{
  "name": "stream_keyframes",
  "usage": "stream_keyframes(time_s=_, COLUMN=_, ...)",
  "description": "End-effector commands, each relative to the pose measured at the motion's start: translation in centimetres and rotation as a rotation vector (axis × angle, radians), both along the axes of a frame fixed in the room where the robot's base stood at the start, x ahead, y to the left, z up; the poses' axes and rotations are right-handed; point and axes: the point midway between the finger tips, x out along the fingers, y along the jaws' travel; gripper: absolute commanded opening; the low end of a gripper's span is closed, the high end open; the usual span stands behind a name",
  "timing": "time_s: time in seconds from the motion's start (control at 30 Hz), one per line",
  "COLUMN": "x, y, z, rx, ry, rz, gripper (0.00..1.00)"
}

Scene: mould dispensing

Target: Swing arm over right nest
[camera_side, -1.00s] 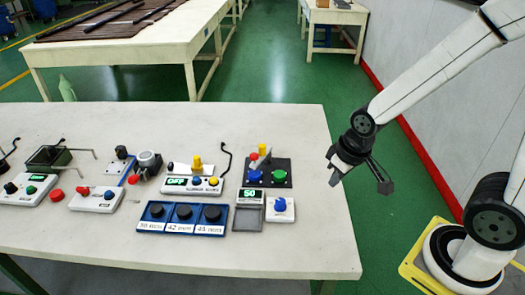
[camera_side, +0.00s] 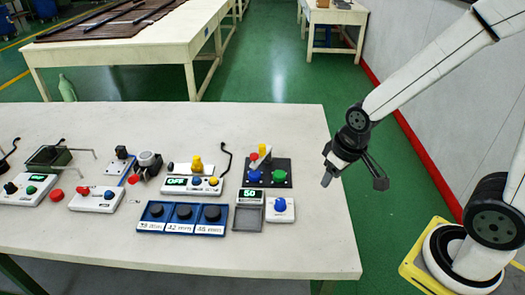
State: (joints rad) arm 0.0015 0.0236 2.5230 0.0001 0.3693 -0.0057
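A black plate (camera_side: 285,164) lies near the table's right side. It carries a blue round piece (camera_side: 254,176) on its left and a green round piece (camera_side: 279,175) on its right. Behind them stands a small arm-like part (camera_side: 262,157), pale with yellow on top and a red end toward the left. Its exact heading is too small to tell. My gripper (camera_side: 353,180) is right of the black plate, near the table's right edge, in the air. Its two dark fingers are spread apart with nothing between them. It touches nothing that I can see.
A blue tray (camera_side: 173,234) with three black round pieces stands at the front. Beside it are a scale reading 50 (camera_side: 248,195) and a white box with a blue knob (camera_side: 280,209). A box reading OFF (camera_side: 195,188) stands behind. The table's right front (camera_side: 315,235) is clear.

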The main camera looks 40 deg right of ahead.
Motion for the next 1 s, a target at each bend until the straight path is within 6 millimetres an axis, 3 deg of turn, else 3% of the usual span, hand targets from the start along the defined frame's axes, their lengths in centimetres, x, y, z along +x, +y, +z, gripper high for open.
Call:
stream_keyframes(time_s=0.17, x=3.0, y=-0.2, z=0.4, rx=-0.003, ry=0.019, rz=0.009, gripper=0.49)
stream_keyframes(time_s=0.57, x=12.6, y=-1.0, z=0.9, rx=-0.012, ry=0.088, rz=0.045, gripper=0.49)
stream_keyframes(time_s=1.0, x=21.8, y=-2.3, z=0.0, rx=-0.015, ry=0.166, rz=0.089, gripper=0.49)
